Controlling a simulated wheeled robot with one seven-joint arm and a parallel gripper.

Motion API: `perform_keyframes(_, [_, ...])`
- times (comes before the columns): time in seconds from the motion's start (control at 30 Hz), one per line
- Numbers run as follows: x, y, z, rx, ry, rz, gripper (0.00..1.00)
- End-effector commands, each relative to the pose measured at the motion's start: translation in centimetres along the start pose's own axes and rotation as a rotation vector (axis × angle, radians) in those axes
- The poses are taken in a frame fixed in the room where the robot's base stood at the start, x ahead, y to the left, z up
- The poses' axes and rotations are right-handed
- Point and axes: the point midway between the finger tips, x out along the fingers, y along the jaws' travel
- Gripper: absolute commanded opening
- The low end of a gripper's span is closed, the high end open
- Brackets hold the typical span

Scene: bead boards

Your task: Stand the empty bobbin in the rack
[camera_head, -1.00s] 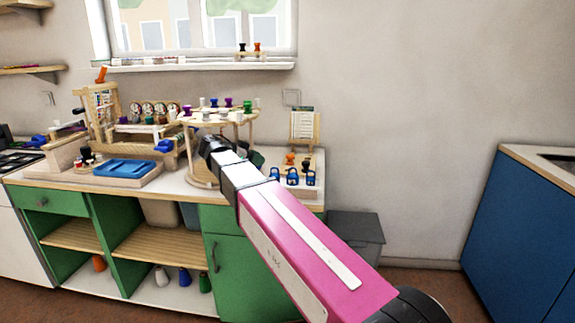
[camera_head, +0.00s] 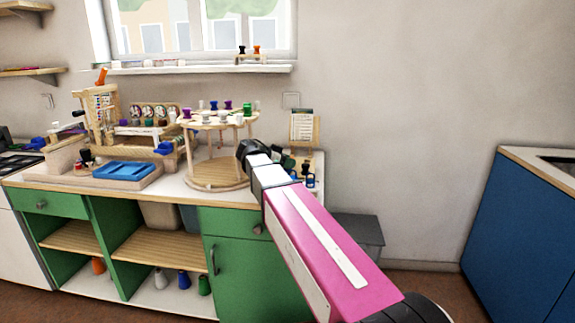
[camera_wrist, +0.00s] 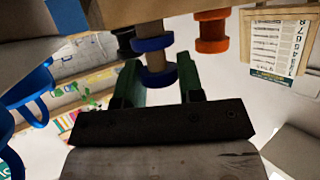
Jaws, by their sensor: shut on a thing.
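My gripper (camera_wrist: 158,85) has dark green fingers, one on each side of a bobbin with a blue flange and a bare wooden core (camera_wrist: 155,60), and it is shut on it. In the wrist view, a wooden rack (camera_wrist: 150,10) fills the top edge, with an orange bobbin (camera_wrist: 211,32) against it and a dark bobbin behind. I cannot tell whether the held bobbin touches the rack. In the head view, my gripper (camera_head: 286,160) is at the right end of the counter and hides much of the rack.
A round two-tier wooden stand (camera_head: 215,184) with several bobbins is just left of my arm. A card on a wooden easel (camera_head: 303,130) stands behind my gripper. Blue looped objects (camera_wrist: 28,95) are close at the left of the wrist view. A blue tray (camera_head: 124,170) lies farther left.

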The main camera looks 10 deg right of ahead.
Motion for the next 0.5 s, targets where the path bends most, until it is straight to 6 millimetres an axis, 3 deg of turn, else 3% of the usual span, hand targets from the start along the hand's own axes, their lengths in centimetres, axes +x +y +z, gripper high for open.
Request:
perform_keyframes(0.1, [0.36, 0.0, 0.89, -0.001, 0.0, 0.0, 0.11])
perform_keyframes(0.4, [0.39, 0.0, 1.02, 0.0, 0.0, 0.0, 0.11])
perform_keyframes(0.43, [0.39, 0.0, 1.02, 0.0, 0.0, 0.0, 0.41])
perform_keyframes(0.5, [0.38, 0.0, 1.0, 0.0, 0.0, 0.0, 0.6])
